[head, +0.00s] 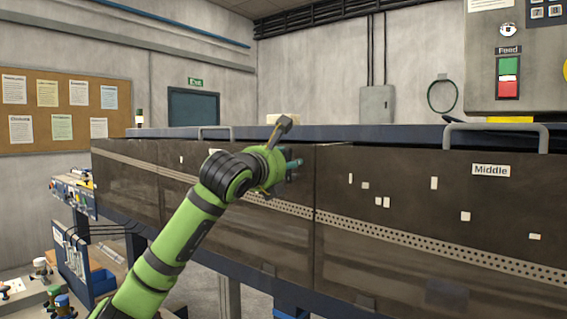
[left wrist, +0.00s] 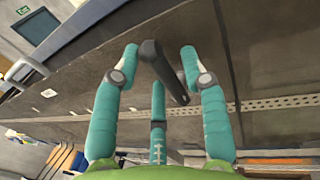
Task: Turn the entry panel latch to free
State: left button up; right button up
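My left gripper (head: 294,165) is in front of the dark brown panels of the machine, close to a panel seam. In the left wrist view its teal fingers (left wrist: 160,85) are spread apart. A dark grey lever (left wrist: 168,72), which looks like the latch, lies between them, slanting from upper left to lower right. I see no finger clearly closed on it. In the head view my gripper hides most of this spot, and the lever cannot be made out with certainty. No entry label is visible. My right gripper is not in view.
The panel marked Middle (head: 490,170) is at the right, with a grey bar handle (head: 496,128) on its top edge. Another handle (head: 215,131) is farther left. A red and green Feed switch (head: 508,77) is at upper right. Small parts (head: 62,302) lie at lower left.

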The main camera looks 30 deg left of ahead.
pick_arm(q)
jog(key=shift+s, duration=0.1)
jog(key=s+d, duration=0.1)
jog(key=s, duration=1)
jog(key=shift+s+d, duration=0.25)
jog(key=shift+s, duration=0.15)
